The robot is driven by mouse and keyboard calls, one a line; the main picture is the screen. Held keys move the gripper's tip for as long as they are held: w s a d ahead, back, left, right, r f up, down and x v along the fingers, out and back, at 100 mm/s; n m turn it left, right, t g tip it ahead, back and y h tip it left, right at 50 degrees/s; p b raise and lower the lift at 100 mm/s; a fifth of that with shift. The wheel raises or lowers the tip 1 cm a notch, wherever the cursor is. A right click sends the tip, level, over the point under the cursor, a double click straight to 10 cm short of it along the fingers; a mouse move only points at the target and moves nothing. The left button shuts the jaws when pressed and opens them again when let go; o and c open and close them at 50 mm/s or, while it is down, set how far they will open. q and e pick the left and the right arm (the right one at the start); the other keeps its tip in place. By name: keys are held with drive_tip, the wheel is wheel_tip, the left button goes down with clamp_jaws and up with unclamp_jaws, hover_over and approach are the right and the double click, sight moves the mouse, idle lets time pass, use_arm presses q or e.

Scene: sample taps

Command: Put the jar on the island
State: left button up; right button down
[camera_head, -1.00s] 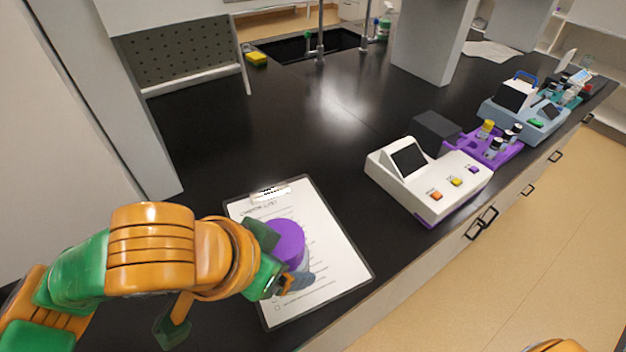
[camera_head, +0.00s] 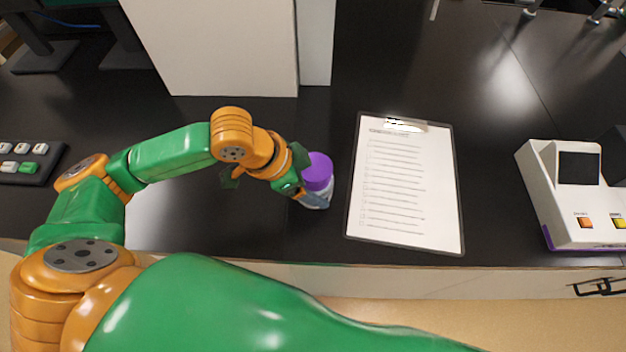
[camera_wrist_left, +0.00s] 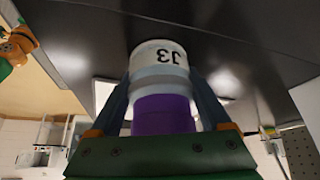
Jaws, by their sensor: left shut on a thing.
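The jar (camera_head: 318,172) has a purple lid and a pale body. In the left wrist view the jar (camera_wrist_left: 160,75) shows a white label marked "J3", upside down in the picture. My left gripper (camera_head: 306,190) is shut on the jar, with one finger on each side of it in the wrist view. The jar is left of the clipboard, over the black island top (camera_head: 180,215); I cannot tell whether its base touches the surface. My right gripper is not in view.
A clipboard with a checklist (camera_head: 405,190) lies right of the jar. A white device with coloured buttons (camera_head: 570,195) stands farther right. A pale upright panel (camera_head: 215,50) stands behind my left arm. A dark button box (camera_head: 25,162) is at the far left.

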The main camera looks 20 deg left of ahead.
use_arm(q)
drive_tip(key=o, duration=1.4)
drive_tip(key=shift+c, duration=0.2)
drive_tip(key=p+v, duration=0.1)
drive_tip(key=v, duration=1.1)
drive_tip(key=shift+r, duration=0.1)
